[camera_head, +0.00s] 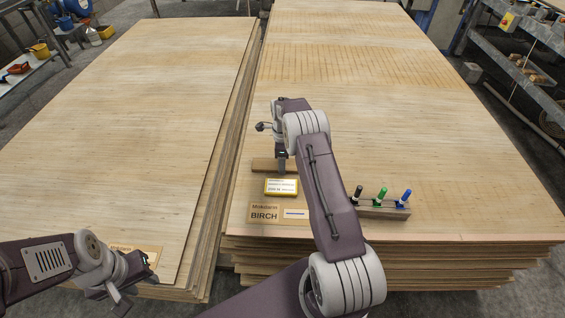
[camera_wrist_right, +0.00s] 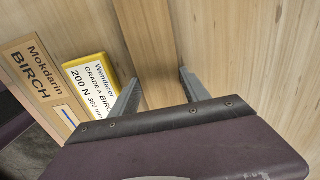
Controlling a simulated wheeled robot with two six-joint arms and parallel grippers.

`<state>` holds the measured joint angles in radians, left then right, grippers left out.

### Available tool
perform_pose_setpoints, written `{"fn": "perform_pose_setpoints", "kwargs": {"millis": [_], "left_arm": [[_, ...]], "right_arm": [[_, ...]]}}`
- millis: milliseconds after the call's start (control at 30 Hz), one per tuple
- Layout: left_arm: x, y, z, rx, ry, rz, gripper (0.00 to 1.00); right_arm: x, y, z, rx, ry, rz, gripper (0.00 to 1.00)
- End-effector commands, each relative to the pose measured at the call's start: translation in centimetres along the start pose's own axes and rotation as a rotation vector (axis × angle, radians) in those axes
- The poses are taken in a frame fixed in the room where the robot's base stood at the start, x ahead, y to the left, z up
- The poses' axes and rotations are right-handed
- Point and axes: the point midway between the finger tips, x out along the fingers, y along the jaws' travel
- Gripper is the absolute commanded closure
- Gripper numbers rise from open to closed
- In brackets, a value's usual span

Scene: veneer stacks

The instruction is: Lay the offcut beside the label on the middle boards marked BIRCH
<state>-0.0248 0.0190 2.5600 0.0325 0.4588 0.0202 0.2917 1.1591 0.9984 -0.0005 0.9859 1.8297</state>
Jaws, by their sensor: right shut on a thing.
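I cannot tell whether the offcut touches the boards. A wooden plate marked BIRCH (camera_head: 265,213) lies at the front edge of these boards; it also shows in the right wrist view (camera_wrist_right: 35,75). My left gripper (camera_head: 134,286) is open and empty at the left stack's front edge.
A wooden holder (camera_head: 383,212) with black, green and blue upright pens stands to the right of my right arm. The left stack (camera_head: 130,110) has a partly hidden plate (camera_head: 145,254) at its front. A narrow gap separates the stacks. The middle boards' far area is clear.

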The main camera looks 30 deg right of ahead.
Motion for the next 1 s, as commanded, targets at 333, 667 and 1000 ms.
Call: {"fn": "perform_pose_setpoints", "kwargs": {"millis": [333,667,1000], "left_arm": [[0.0,0.0,0.0,0.000,0.000,0.000,0.63],[0.0,0.0,0.0,0.000,0.000,0.000,0.63],[-1.5,0.0,-0.2,0.000,0.000,0.000,0.63]], "right_arm": [[0.1,-0.1,0.0,0.000,-0.001,-0.002,0.32],[0.0,-0.1,0.0,0.000,-0.001,-0.003,0.24],[-7.3,-0.2,0.0,0.000,-0.002,-0.007,0.24]]}}
